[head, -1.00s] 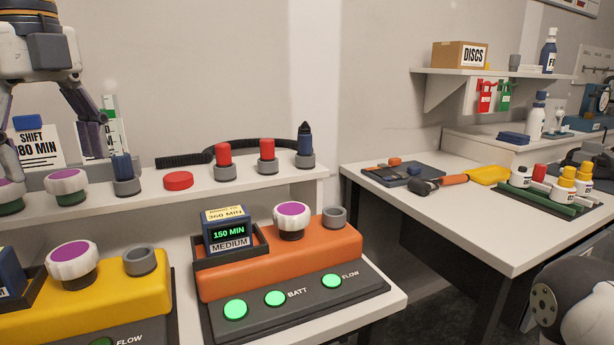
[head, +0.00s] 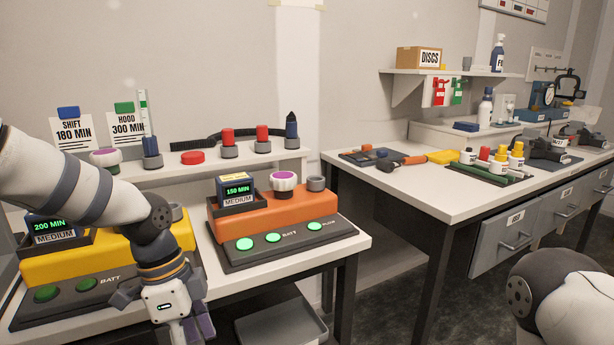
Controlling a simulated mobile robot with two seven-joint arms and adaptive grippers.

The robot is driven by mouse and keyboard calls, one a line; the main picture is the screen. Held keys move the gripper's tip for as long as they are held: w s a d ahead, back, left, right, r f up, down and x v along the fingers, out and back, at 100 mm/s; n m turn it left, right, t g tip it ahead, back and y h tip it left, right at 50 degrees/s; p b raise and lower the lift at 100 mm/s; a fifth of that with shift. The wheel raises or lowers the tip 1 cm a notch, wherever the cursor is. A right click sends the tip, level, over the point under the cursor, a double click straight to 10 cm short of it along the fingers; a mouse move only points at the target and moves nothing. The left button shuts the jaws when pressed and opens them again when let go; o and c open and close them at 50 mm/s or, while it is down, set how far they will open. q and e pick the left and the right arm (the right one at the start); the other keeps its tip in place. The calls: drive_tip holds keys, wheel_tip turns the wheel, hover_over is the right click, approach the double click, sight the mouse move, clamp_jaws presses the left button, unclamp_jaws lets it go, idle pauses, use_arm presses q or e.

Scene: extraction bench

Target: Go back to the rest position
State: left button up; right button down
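My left arm (head: 65,185) comes in from the left, in front of the yellow unit (head: 60,262). My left gripper (head: 165,315) hangs low at the front edge of the bench, pointing down. Its fingers look spread, with nothing seen between them, though the bottom edge of the picture cuts off part of it. My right gripper is out of view; only a white part of my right arm (head: 575,300) shows at lower right.
An orange unit (head: 275,208) with a 150 MIN display and lit green buttons stands right of my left gripper. A shelf (head: 180,172) with knobs and red caps runs behind. A second table (head: 400,190) carries tools and bottles. Grey floor lies between.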

use_arm(q)
drive_tip(key=s+d+f+n+g, duration=0.1)
drive_tip(key=s+d+f+n, duration=0.2)
drive_tip(key=s+f+n, duration=0.95)
drive_tip(key=s+a+f+n+y, duration=0.1)
drive_tip(key=s+a+f, duration=0.2)
drive_tip(key=s, duration=0.6)
drive_tip(key=s+a+f+n+y, duration=0.1)
drive_tip(key=s+a+f, duration=0.3)
drive_tip(key=s, duration=0.6)
drive_tip(key=shift+s+a+f+n+t, duration=0.15)
drive_tip(key=shift+s+f+n+t, duration=0.15)
drive_tip(key=shift+f+n, duration=0.45)
drive_tip(key=shift+f, duration=0.1)
